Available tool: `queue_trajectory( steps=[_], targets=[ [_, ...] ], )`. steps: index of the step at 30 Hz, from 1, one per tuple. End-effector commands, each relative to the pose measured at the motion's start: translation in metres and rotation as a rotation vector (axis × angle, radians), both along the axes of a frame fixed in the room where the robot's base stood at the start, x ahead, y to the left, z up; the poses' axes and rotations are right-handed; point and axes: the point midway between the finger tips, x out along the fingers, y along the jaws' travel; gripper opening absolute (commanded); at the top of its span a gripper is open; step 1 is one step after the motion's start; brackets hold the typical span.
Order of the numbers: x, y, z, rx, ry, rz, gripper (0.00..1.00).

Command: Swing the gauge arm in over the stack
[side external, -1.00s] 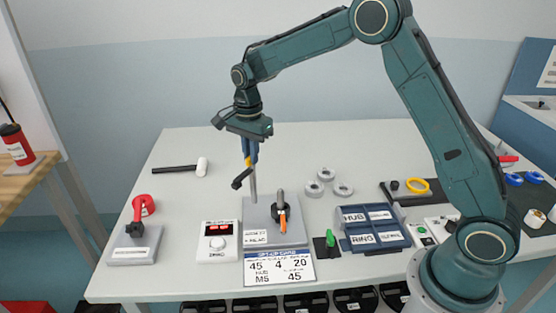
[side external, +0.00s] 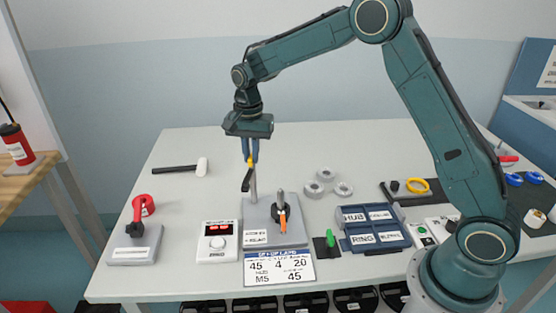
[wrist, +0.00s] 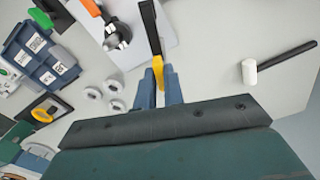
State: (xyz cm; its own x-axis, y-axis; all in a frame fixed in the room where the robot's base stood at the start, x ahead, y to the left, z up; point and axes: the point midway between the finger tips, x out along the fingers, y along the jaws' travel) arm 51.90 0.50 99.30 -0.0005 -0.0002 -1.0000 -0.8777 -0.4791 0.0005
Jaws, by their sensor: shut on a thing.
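The gauge arm is a black bar (side external: 246,181) with a yellow part at its gripped end, on a grey post at the back of the grey base plate (side external: 262,237). My gripper (side external: 250,160) is shut on the yellow part; in the wrist view the blue fingers (wrist: 158,84) pinch it and the black bar (wrist: 149,28) points away from me. The stack (side external: 281,206), a metal spindle with a dark clamp and orange lever, stands on the plate right of the bar. The bar is beside the stack, not over it.
A white box with red digits (side external: 218,241) stands left of the plate. A blue labelled bin (side external: 375,228) and a green-handled part (side external: 329,240) are to the right. Grey rings (side external: 325,174) lie behind. A white-headed hammer (side external: 201,167) lies back left.

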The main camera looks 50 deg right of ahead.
Motion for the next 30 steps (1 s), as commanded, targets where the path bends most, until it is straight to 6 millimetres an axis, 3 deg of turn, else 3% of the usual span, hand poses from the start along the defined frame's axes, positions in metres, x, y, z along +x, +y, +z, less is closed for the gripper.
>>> queue_trajectory(
  steps=[30],
  targets=[
    [-0.0009,-0.0017,0.0012,0.000,-0.001,0.956,0.00]
  ],
)
